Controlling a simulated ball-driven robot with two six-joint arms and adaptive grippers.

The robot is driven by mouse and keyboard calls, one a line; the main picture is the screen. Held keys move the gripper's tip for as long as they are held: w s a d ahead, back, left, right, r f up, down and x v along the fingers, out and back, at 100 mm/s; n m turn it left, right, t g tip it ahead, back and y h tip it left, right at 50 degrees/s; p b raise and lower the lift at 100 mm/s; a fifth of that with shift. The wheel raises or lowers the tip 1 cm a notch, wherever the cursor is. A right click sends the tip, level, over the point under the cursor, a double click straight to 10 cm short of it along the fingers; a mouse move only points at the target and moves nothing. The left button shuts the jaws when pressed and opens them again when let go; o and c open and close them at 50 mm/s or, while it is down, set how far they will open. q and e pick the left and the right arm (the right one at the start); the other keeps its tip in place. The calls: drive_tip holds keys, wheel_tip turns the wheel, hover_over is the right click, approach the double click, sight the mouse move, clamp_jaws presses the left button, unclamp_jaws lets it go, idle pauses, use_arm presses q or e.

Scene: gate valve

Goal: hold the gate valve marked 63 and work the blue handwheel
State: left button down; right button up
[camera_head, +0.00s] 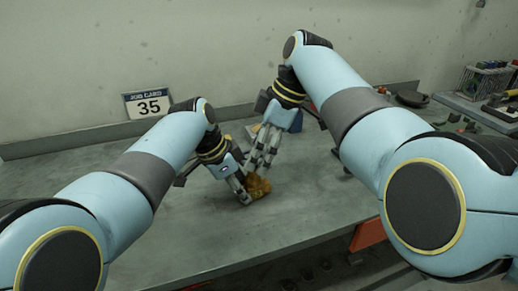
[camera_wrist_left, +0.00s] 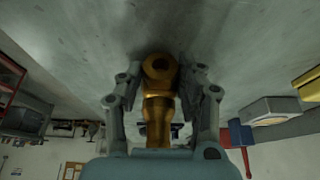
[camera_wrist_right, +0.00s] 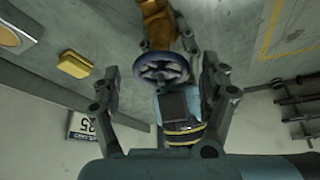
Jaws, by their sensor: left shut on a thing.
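The brass gate valve (camera_head: 258,187) is on the bench between my two grippers. My left gripper (camera_head: 242,192) is shut on its body; in the left wrist view the valve (camera_wrist_left: 158,100) lies between the fingers (camera_wrist_left: 160,95). The blue handwheel (camera_wrist_right: 162,68) shows in the right wrist view, attached beside the brass body (camera_wrist_right: 157,22). My right gripper (camera_wrist_right: 162,78) is open, its fingers apart on either side of the wheel, with gaps to the rim. In the head view my right gripper (camera_head: 264,155) hides the wheel. No number 63 is readable on the valve.
A job card (camera_head: 148,103) reading 35 stands against the back ledge. A yellow block (camera_wrist_right: 75,64) lies on the bench. A rack of tools (camera_head: 487,80) and small dark parts (camera_head: 455,122) are at the back right. The front left of the bench is clear.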

drive_tip(key=v, duration=1.2)
drive_tip(key=a+f+n, duration=0.1)
drive_tip(key=f, duration=0.2)
drive_tip(key=a+f+n+g, duration=0.1)
drive_tip(key=a+f+n, duration=0.1)
drive_tip(key=f, duration=0.2)
drive_tip(key=a+f+n, duration=0.1)
drive_tip(key=a+f, duration=0.1)
drive_tip(key=f, duration=0.2)
drive_tip(key=shift+w+a+g, duration=0.1)
drive_tip(key=shift+w+g, duration=0.25)
drive_tip(key=shift+g, duration=0.05)
